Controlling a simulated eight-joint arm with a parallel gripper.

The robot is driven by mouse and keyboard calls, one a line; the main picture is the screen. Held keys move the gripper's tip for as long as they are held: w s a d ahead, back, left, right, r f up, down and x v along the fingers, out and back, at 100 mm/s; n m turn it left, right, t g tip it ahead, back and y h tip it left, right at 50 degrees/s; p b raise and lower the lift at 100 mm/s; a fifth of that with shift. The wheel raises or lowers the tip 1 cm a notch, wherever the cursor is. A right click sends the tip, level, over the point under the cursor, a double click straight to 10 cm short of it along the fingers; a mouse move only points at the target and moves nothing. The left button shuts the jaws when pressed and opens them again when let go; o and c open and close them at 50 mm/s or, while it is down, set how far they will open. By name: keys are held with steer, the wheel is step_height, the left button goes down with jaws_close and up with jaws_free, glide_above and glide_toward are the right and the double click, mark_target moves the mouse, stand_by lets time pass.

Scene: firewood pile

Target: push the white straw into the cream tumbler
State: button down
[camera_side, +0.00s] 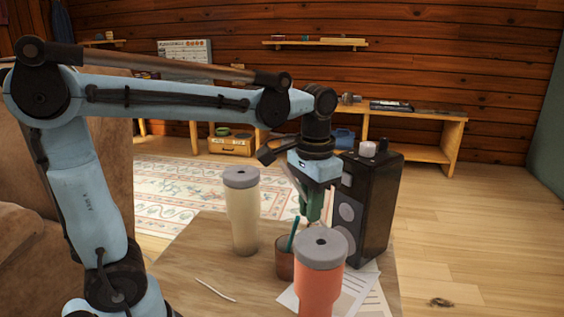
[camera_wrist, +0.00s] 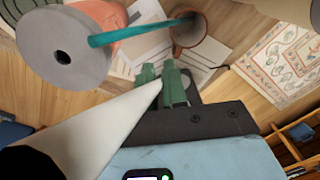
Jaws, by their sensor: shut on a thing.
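The cream tumbler (camera_side: 243,222) stands upright on the table in the side view. Its grey lid (camera_side: 233,180) has a dark hole, with no straw in it. My gripper (camera_side: 303,217) points down to the right of the tumbler and apart from it. In the wrist view my green gripper fingers (camera_wrist: 160,78) are shut on the white straw (camera_wrist: 88,130). The straw runs from the fingertips back toward the camera at lower left, looking large and close. In the side view the straw (camera_side: 295,184) is a thin pale slanted line beside the gripper, partly hidden.
A coral tumbler (camera_side: 319,288) with a grey lid stands in front. A brown cup (camera_side: 284,266) holding a teal straw (camera_side: 293,234) is close below my gripper. A black speaker (camera_side: 377,200) stands just right. Papers (camera_side: 362,296) and a thin white strip (camera_side: 215,291) lie on the table.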

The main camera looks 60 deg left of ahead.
stand_by(0.3)
steer(key=s+a+r+m+y, duration=0.3)
steer(key=a+r+m, duration=0.6)
steer(key=r, duration=0.1)
steer(key=s+a+r+m+y, duration=0.3)
steer(key=a+r+m, duration=0.6)
steer(key=r, duration=0.1)
step_height(320, 180, down, 10)
steer(key=shift+w+r, duration=0.15)
stand_by(0.8)
steer(key=shift+a, duration=0.1)
